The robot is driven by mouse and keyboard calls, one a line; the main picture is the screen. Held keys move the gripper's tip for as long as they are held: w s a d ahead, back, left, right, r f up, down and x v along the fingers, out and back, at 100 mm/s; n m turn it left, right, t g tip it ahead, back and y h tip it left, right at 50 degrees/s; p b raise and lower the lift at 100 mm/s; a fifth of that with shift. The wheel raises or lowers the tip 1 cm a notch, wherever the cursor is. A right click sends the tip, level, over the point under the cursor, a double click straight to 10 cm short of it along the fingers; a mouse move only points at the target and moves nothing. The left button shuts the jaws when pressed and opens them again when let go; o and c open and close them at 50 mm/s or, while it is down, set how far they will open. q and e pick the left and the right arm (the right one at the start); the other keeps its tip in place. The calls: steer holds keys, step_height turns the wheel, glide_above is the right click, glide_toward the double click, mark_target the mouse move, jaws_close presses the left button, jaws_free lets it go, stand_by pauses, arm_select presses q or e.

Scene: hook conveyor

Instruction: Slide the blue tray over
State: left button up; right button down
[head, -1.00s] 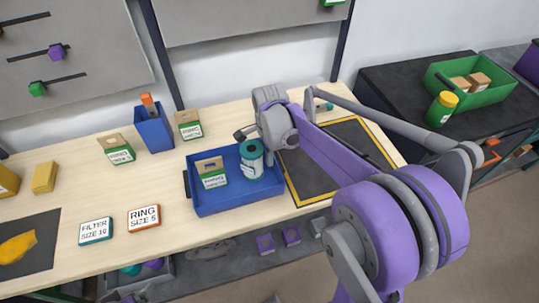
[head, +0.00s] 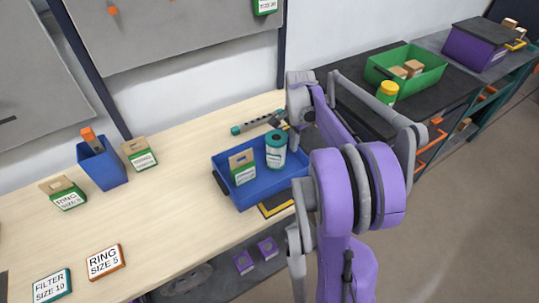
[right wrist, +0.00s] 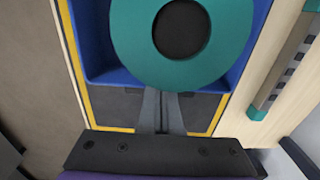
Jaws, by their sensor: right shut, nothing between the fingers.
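The blue tray (head: 268,197) is on the wooden table in the head view and lies over the black mat with a yellow border (head: 277,206); only the mat's front corner shows there. The tray carries a green-and-tan labelled box (head: 242,168) and a teal-lidded jar (head: 276,150), both upright. In the right wrist view the tray (right wrist: 97,45) lies between the mat's yellow edges, and the teal lid fills the top middle. Contact cannot be told.
A grey tool with teal ends (head: 255,125) lies behind the tray. To the left are a blue bin (head: 101,163), small boxes and the label cards RING SIZE 5 (head: 106,262) and FILTER SIZE 10 (head: 52,287). A green crate (head: 405,70) stands on a dark surface at right.

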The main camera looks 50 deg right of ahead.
steer(key=s+d, duration=0.1)
steer(key=d, duration=0.2)
steer(key=s+d, duration=0.1)
steer(key=d, duration=0.3)
steer(key=s+d, duration=0.1)
steer(key=d, duration=0.2)
steer(key=shift+d, duration=0.25)
arm_select(q)
steer(key=shift+f, duration=0.15)
arm_select(e)
steer(key=shift+r, duration=0.1)
arm_select(q)
step_height(320, 180, up, 7)
steer(key=w+p, duration=0.2)
steer(key=p, duration=0.3)
steer(key=shift+w+d+r+t, duration=0.2)
steer(key=shift+w+d+t, duration=0.1)
steer(key=shift+d, duration=0.05)
arm_select(e)
step_height(320, 180, up, 10)
